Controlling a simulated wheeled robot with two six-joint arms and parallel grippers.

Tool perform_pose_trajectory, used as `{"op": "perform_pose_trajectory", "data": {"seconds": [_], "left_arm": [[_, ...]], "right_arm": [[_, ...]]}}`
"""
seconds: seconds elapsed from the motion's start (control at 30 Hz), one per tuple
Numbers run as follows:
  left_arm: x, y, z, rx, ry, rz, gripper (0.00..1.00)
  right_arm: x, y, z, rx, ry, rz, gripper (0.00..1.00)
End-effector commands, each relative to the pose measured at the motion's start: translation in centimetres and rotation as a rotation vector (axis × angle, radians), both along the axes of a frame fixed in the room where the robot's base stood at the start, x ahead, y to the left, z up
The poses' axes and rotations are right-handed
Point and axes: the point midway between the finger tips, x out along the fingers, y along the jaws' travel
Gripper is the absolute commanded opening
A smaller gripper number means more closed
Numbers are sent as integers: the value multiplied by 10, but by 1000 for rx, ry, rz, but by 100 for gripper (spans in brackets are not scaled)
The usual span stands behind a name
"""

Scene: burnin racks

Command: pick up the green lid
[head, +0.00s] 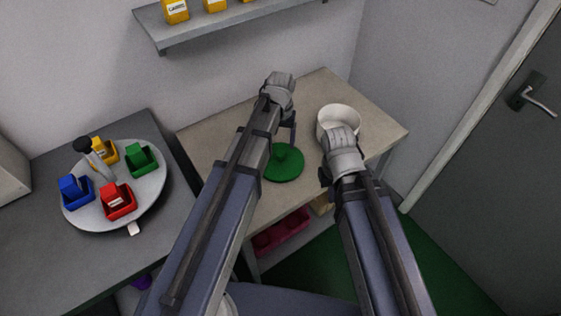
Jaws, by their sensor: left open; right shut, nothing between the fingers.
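The green lid (284,172), a round disc with a raised knob, lies on the beige table (215,135). My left gripper (292,140) points down just above the lid's far side; it is open with nothing seen in it. Its fingers are small and partly hidden by my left arm, which also covers the lid's left edge. My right gripper (325,180) is shut and empty, to the right of the lid and apart from it. Its fingers are mostly hidden by my wrist.
A white round container (340,112) stands behind my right wrist. A grey turntable (88,217) with coloured bins is on the dark counter (40,255) at left. A wall shelf (230,24) holds yellow containers. A red bin (281,234) sits below the table.

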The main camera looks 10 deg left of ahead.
Motion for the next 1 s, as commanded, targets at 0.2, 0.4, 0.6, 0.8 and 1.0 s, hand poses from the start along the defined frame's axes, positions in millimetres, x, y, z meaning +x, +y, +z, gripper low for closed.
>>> {"op": "perform_pose_trajectory", "data": {"seconds": [0.2,0.4,0.6,0.8,1.0], "left_arm": [[0,0,-19,0,0,-1,75],[-1,0,-22,0,0,-2,75],[-4,0,-42,0,0,-2,75],[-5,1,-66,1,-1,-1,75],[-5,1,-69,1,-1,-1,75]], "right_arm": [[0,0,-19,0,0,0,0],[0,0,-21,0,0,0,0],[0,0,-42,0,0,0,0],[0,0,-66,0,0,0,0],[0,0,-69,0,0,1,0]]}}
